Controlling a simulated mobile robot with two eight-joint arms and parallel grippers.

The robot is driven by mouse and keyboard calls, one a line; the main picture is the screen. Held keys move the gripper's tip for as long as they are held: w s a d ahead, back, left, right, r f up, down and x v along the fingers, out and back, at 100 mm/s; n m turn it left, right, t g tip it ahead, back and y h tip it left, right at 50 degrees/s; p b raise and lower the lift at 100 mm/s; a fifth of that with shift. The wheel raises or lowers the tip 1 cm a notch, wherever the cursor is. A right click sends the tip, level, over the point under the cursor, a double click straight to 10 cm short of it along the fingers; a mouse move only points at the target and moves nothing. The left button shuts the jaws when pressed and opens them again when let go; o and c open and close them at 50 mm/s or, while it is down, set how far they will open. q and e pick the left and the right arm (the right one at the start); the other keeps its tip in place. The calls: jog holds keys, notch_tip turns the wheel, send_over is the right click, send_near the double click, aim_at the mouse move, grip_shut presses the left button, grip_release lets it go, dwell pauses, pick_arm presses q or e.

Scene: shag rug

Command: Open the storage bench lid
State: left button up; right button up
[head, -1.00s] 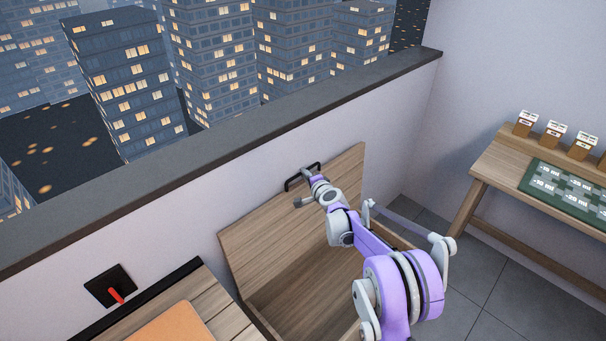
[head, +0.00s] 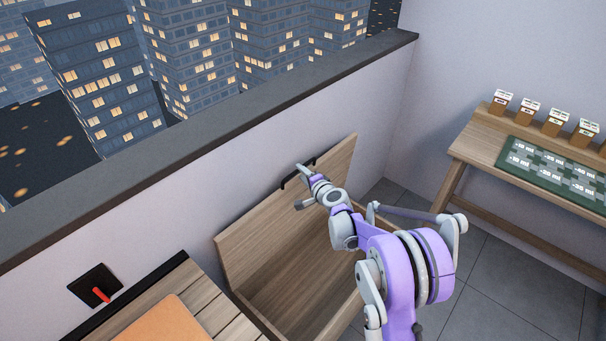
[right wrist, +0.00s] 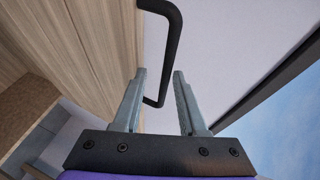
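The storage bench lid (head: 262,218) is a wooden panel raised steeply, with its top side toward the wall. The bench's hollow inside (head: 290,283) shows below it. A black bar handle (head: 297,173) sits near the lid's upper edge; it also shows in the right wrist view (right wrist: 172,45). My right gripper (head: 303,187) is at the lid's top edge beside the handle. In the right wrist view its two grey fingers (right wrist: 158,80) are apart, with the lower end of the handle showing in the gap, nearer the left finger. My left gripper is not in view.
A slatted wooden surface with an orange pad (head: 160,322) lies left of the bench. A red lever on a black plate (head: 93,285) is on the wall. A table (head: 482,143) with a green labelled mat and several small boxes stands right. Grey floor (head: 500,270) is clear.

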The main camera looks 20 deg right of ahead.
jog(key=shift+d, duration=0.1)
dwell(0.3)
jog(key=v, duration=1.1)
